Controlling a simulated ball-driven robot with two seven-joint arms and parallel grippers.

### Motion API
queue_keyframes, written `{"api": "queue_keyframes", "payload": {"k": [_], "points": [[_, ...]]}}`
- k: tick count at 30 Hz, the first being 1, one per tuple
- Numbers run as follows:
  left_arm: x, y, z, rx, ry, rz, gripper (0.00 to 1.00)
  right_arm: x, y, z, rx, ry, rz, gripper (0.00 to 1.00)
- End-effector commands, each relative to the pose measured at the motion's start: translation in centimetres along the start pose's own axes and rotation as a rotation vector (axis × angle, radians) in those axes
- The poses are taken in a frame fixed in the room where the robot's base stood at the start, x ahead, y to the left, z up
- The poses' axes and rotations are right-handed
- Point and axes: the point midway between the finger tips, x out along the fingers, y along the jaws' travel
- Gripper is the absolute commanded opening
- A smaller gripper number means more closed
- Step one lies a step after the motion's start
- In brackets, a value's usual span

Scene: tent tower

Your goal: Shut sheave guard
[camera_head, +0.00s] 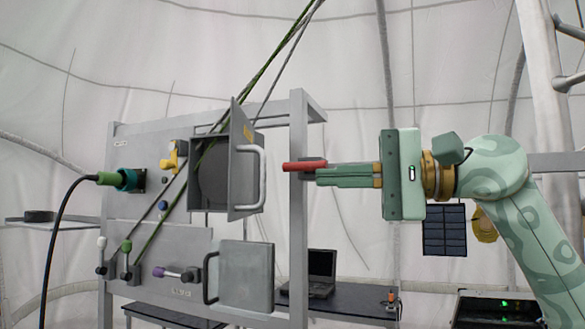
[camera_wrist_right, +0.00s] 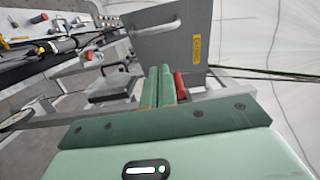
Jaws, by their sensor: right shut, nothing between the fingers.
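The sheave guard (camera_head: 243,175) is a grey hinged plate with a pale handle (camera_head: 262,178) and a yellow label. It stands open, swung out from a box on the grey panel with a dark round sheave (camera_head: 213,172) inside. My right gripper (camera_head: 312,173) is to the right of the guard, apart from its handle in the head view, shut and empty. In the right wrist view the guard plate (camera_wrist_right: 170,35) lies beyond the closed fingers (camera_wrist_right: 160,75). A red bar (camera_head: 300,166) shows beside the fingertips; what it belongs to is unclear. My left gripper is out of view.
A lower grey door (camera_head: 246,277) with a dark handle is below the guard. Green and dark ropes (camera_head: 262,75) run diagonally past the guard. A laptop (camera_head: 318,272) sits on a dark shelf.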

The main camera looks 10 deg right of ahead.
Motion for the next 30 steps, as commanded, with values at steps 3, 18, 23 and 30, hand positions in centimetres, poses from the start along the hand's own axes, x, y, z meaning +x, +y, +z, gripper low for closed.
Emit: {"api": "queue_keyframes", "payload": {"k": [3,18,23,30], "points": [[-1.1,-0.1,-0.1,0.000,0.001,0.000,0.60,2.6,-0.2,0.1,0.002,-0.004,0.002,0.00],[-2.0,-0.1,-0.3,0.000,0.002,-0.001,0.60,5.6,0.1,2.8,0.002,0.000,0.001,0.00],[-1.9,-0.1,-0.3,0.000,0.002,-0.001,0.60,5.6,0.1,2.8,0.002,0.000,0.001,0.00],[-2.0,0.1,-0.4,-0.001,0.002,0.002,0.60,5.9,0.0,2.9,0.001,0.002,0.001,0.00]]}}
